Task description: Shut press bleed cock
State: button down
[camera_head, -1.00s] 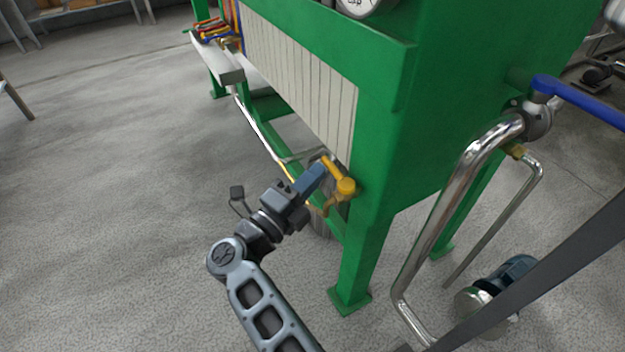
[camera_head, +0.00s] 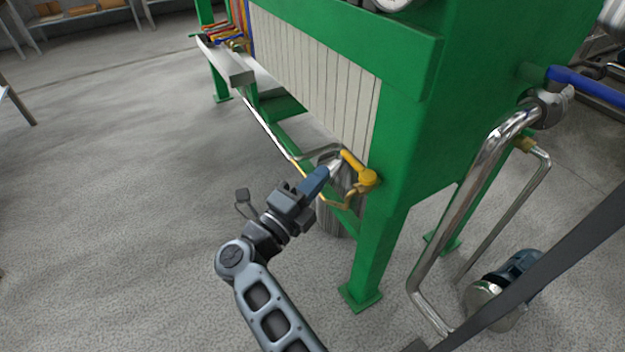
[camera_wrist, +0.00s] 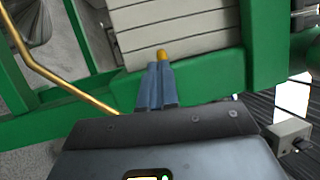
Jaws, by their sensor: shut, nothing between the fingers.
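The press bleed cock is a yellow valve (camera_head: 368,179) low on the near corner of the green press. Its yellow lever (camera_head: 351,161) points up and left from the round hub, toward the press plates. My gripper (camera_head: 333,166) is shut and empty, with its fingertips just left of the lever's free end. In the wrist view the shut fingers (camera_wrist: 157,72) point at a yellow tip (camera_wrist: 162,54), probably the lever's end. I cannot tell whether they touch it. The hub is hidden in the wrist view.
The green press frame (camera_head: 372,255) and its leg stand right of the gripper. A thin brass pipe (camera_wrist: 60,80) runs beside it in the wrist view. A bent steel pipe (camera_head: 450,215) and a pump (camera_head: 505,285) are further right. Open floor (camera_head: 120,220) lies left.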

jog(key=s+a+f, duration=0.2)
jog(key=s+a, duration=0.4)
jog(key=a, duration=0.3)
jog(key=s+d+f+n+t+y, duration=0.25)
jog(key=d+n, duration=0.25)
jog(key=d, duration=0.5)
jog(key=s+d+f+n+t+y, duration=0.2)
jog(key=s+d+n+t+y, duration=0.15)
jog(key=d, duration=0.65)
jog(key=s+d+r+n+g+y, duration=0.1)
jog(key=s+d+r+n+y, duration=0.15)
jog(key=s+d+n, duration=0.6)
jog(key=s+d+r+n+g+y, duration=0.15)
jog(key=s+n+y, duration=0.25)
jog(key=s, duration=0.9)
jog(key=s+d+r+n+g, duration=0.2)
jog(key=s+r+n+g, duration=0.4)
jog(key=s, duration=0.7)
notch_tip(320, 180, up, 25)
jog(key=m+p, duration=0.1)
jog(key=p, duration=2.3)
jog(key=shift+w+m+t+h, duration=0.3)
jog(key=shift+m+t+h, duration=0.05)
jog(key=shift+m+t, duration=0.1)
